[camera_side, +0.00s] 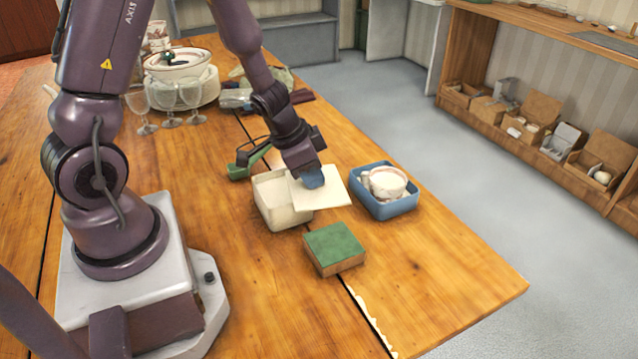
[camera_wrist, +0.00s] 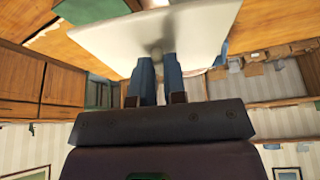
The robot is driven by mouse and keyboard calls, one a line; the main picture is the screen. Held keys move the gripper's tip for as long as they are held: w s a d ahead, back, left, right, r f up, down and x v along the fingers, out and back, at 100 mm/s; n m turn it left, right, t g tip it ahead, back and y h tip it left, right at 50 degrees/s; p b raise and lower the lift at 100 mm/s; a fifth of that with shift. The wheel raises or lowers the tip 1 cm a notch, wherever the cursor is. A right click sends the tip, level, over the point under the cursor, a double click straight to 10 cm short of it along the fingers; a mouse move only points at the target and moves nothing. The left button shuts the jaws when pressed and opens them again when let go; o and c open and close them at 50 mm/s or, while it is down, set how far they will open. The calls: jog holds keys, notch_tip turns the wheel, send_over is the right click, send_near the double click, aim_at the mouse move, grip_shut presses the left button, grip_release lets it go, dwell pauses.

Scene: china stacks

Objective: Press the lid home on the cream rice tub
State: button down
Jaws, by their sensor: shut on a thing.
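The cream rice tub (camera_side: 285,219) stands open on the wooden table, its inside partly showing at the left. The lid (camera_side: 336,194) is a flat cream square. It lies across the tub's right side in the side view, shifted to the right and overhanging toward the blue tub. I cannot tell whether it touches the rim. My gripper (camera_side: 312,180), with blue fingers, is shut on the lid. In the wrist view, the gripper fingers (camera_wrist: 158,72) meet the lid's face (camera_wrist: 150,35), which hides the tub.
A blue tub (camera_side: 392,210) holding a white bowl (camera_side: 385,181) stands close on the right. A green-topped wooden block (camera_side: 335,245) sits in front. A green object (camera_side: 245,166) lies behind. Stemmed glasses (camera_side: 165,98) and a tureen (camera_side: 178,62) stand further back. The front right tabletop is clear.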

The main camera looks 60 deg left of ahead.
jog(key=s+a+r+n+y, duration=0.1)
jog(key=s+a+r+n, duration=0.1)
jog(key=a, duration=0.5)
jog(key=shift+s+a+r+n, duration=0.35)
jog(key=shift+s+r, duration=0.5)
jog(key=shift+s, duration=0.35)
jog(key=shift+f, duration=2.9)
jog(key=shift+f, duration=0.75)
jog(key=c, duration=1.1)
grip_release()
jog(key=shift+r, duration=0.1)
